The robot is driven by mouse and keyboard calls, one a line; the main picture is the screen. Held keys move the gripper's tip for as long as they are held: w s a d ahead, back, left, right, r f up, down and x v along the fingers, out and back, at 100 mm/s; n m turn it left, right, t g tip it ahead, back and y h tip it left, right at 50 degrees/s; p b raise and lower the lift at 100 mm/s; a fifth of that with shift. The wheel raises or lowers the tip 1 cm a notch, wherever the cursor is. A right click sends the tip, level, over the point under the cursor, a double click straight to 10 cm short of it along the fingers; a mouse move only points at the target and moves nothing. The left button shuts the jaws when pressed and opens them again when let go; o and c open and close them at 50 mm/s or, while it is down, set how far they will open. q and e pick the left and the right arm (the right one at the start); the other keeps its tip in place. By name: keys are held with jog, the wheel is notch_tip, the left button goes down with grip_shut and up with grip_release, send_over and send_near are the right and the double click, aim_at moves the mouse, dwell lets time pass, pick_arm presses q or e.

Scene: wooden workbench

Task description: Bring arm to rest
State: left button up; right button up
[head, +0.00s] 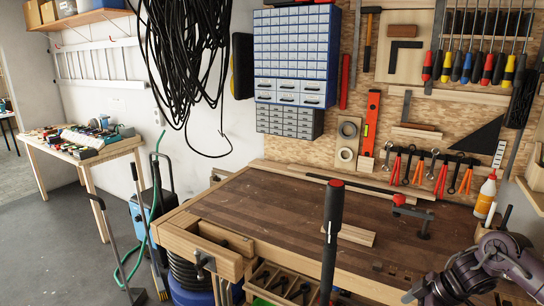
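My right arm shows at the lower right corner, in front of the wooden workbench (280,210). Its dark, jointed links are bent, and its front end reaches down to the bottom edge of the picture. The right gripper (412,295) is only partly in view there, low at the bench's front side, and its fingers cannot be made out. I cannot tell whether it holds anything. My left arm and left gripper are not in view.
A black upright handle (332,240) with a red band stands before the bench. A red-knobbed clamp (424,218), a wooden board (356,236) and a glue bottle (486,195) are on the bench. The bench top's left and middle are mostly clear.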

jog(key=w+a+f+m+t+y, duration=0.15)
jog(key=a+f, duration=0.25)
jog(key=f, duration=0.7)
jog(key=s+a+f+m+t+h, duration=0.15)
jog(key=a+f, duration=0.25)
jog(key=f, duration=0.8)
jog(key=s+f+m, duration=0.2)
jog(key=s+f, duration=0.3)
jog(key=f, duration=0.5)
jog(key=s+f+m+g+h, duration=0.1)
jog(key=s+f+m+h, duration=0.2)
jog(key=s+f, duration=1.05)
jog(key=s+a+f+g+h, duration=0.1)
jog(key=s+f+g, duration=0.1)
jog(key=s, duration=1.1)
jog(key=s+a+f+m+g+h, duration=0.1)
jog(key=s+f, duration=0.3)
jog(key=s, duration=0.9)
jog(key=shift+s+a+f+m+g, duration=0.2)
jog(key=shift+a+m+g, duration=0.1)
jog(key=shift+g, duration=0.2)
